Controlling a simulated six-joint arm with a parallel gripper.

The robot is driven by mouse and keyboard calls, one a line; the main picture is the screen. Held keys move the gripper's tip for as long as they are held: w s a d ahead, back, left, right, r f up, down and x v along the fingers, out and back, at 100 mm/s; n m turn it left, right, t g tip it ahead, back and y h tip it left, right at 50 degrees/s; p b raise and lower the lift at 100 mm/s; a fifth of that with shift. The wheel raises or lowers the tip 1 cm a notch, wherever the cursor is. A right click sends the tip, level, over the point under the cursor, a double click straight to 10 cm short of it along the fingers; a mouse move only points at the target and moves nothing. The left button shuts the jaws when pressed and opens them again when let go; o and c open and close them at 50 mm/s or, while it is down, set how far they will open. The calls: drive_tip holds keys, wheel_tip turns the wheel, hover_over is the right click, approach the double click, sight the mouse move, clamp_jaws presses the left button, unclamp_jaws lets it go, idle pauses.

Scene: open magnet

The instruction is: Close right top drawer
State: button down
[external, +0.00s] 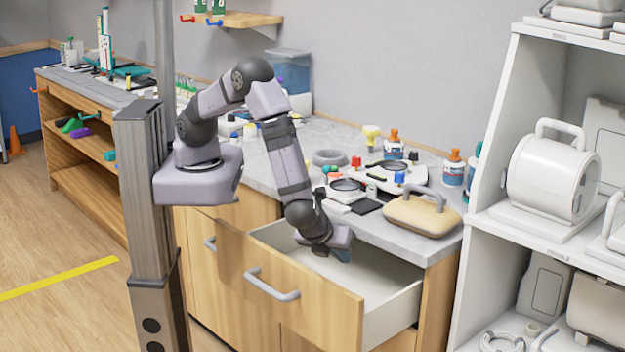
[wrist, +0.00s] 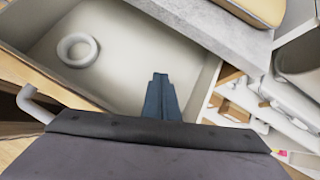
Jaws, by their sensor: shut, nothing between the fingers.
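The right top drawer (external: 305,303) is pulled well out from the counter, with a wooden front and a grey bar handle (external: 271,285). Its white interior shows in the wrist view, with a white ring (wrist: 77,50) lying on the drawer floor. The handle also shows at the left edge of the wrist view (wrist: 33,105). My gripper (external: 342,254) is over the open drawer, behind its front panel. In the wrist view its dark fingers (wrist: 160,90) are together and empty, pointing toward the drawer interior. Whether the fingertips touch the drawer cannot be told.
The grey countertop (external: 438,245) overhangs the back of the drawer. On it are a tan case (external: 421,214), bottles (external: 394,145) and small devices. White shelves (external: 480,245) stand close on the right. A drawer handle (external: 209,244) is at the left. Floor in front is clear.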

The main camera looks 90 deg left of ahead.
sight(310, 313)
drive_tip(key=s+d+r+m+h, duration=0.1)
drive_tip(key=s+d+r+h, duration=0.1)
drive_tip(key=s+d, duration=0.45)
drive_tip(key=s+d+r+m+h, duration=0.2)
drive_tip(key=s+d+h, duration=0.1)
drive_tip(key=s+d, duration=0.35)
wheel_tip(310, 313, down, 7)
drive_tip(key=m+g+b, duration=0.1)
drive_tip(key=shift+d+m+y+b, duration=0.35)
drive_tip(key=shift+d+m+y, duration=0.05)
drive_tip(key=shift+w+a+f+p, duration=0.6)
drive_tip(key=shift+w+a+f, duration=0.3)
drive_tip(key=shift+f, duration=0.6)
drive_tip(key=shift+w+a+f+p, duration=0.65)
drive_tip(key=shift+w+a+f, duration=0.3)
drive_tip(key=shift+f, duration=0.55)
drive_tip(key=shift+w+a+f+p, duration=0.6)
drive_tip(key=shift+w+a+f, duration=0.3)
drive_tip(key=shift+f, duration=0.6)
